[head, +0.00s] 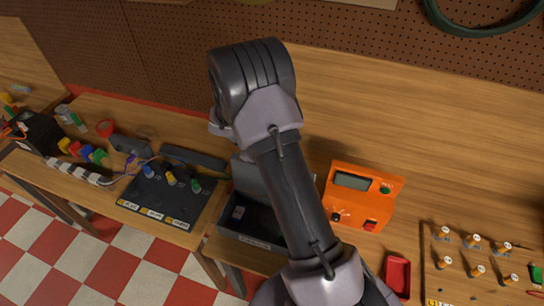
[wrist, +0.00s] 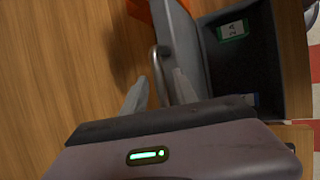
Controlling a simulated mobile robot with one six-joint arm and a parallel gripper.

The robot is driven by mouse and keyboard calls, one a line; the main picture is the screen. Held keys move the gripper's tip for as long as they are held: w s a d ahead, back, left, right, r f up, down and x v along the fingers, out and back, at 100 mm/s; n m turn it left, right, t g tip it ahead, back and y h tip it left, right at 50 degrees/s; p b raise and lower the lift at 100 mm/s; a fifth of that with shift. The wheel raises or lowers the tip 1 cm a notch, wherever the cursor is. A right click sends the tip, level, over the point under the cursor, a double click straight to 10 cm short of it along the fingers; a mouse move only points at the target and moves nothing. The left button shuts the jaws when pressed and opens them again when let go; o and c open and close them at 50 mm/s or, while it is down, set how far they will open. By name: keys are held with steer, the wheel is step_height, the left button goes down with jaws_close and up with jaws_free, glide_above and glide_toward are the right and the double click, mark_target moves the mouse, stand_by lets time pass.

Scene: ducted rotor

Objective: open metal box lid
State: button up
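The metal box (head: 268,238) is dark grey and stands on the bench, partly hidden behind my arm in the head view. Its lid (head: 247,180) is raised at the back and the inside shows. In the wrist view the box (wrist: 295,70) lies at the right, with the grey lid (wrist: 188,45) standing up beside its opening. A curved metal handle (wrist: 155,65) is on the lid's outer side. My gripper (wrist: 162,75) is open, its fingertips apart on either side of the handle's lower part. I cannot tell whether they touch it. The head view hides the gripper.
An orange device (head: 361,197) stands close to the right of the box. A dark panel with coloured knobs (head: 166,190) is at its left. A red tray (head: 397,274) and several small orange-and-white parts are further right. A brown pegboard wall rises behind the bench.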

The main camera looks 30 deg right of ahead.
steer(key=v, duration=1.7)
steer(key=shift+r, duration=0.15)
